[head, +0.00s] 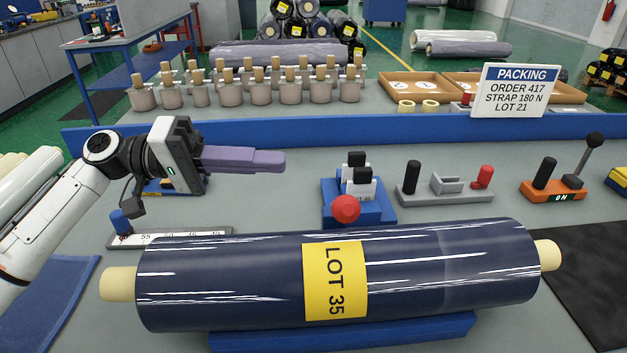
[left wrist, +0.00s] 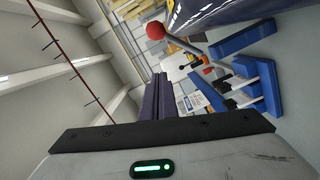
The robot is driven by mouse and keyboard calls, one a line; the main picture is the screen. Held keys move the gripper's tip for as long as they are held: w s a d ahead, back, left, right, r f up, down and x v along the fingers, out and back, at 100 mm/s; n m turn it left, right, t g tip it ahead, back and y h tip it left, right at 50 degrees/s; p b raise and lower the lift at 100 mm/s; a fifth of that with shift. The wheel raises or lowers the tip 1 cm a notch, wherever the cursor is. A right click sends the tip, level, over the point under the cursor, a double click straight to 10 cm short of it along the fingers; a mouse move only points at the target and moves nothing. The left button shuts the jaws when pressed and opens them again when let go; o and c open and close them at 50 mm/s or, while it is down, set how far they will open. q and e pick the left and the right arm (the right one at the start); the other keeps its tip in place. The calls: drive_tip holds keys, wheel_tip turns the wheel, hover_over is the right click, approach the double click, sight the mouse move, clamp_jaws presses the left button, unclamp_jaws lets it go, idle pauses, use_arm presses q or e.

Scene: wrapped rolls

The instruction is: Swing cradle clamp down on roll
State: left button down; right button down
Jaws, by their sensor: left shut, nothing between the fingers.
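A dark blue wrapped roll (head: 250,275) with a yellow LOT 35 label lies across a blue cradle (head: 340,332). Its pale core ends stick out on both sides. Behind the roll's middle stands the clamp (head: 346,187), with a blue base, black-topped uprights and a red ball (head: 346,208) on its handle. The ball overlaps the roll's back edge; contact cannot be told. The left wrist view shows the ball (left wrist: 155,30) on a grey rod and the roll (left wrist: 235,8). My left gripper (head: 283,161) is shut and empty, behind the roll, left of the clamp and apart from it.
Right of the clamp are a grey fixture (head: 447,187) with black and red knobs and an orange switch box (head: 555,192) with a lever. A ruler strip (head: 170,238) lies behind the roll's left part. A blue ledge (head: 400,130) and a PACKING sign (head: 514,90) stand farther back.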

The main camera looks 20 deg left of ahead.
sight(340, 207)
use_arm(q)
drive_tip(key=d, duration=0.3)
drive_tip(key=d+f+p, duration=0.1)
drive_tip(key=d, duration=0.2)
drive_tip(key=s+d+p, duration=0.1)
drive_tip(key=d, duration=0.1)
drive_tip(key=shift+s+d+f, duration=0.1)
drive_tip(key=shift+d+f, duration=0.2)
drive_tip(key=shift+d, duration=0.1)
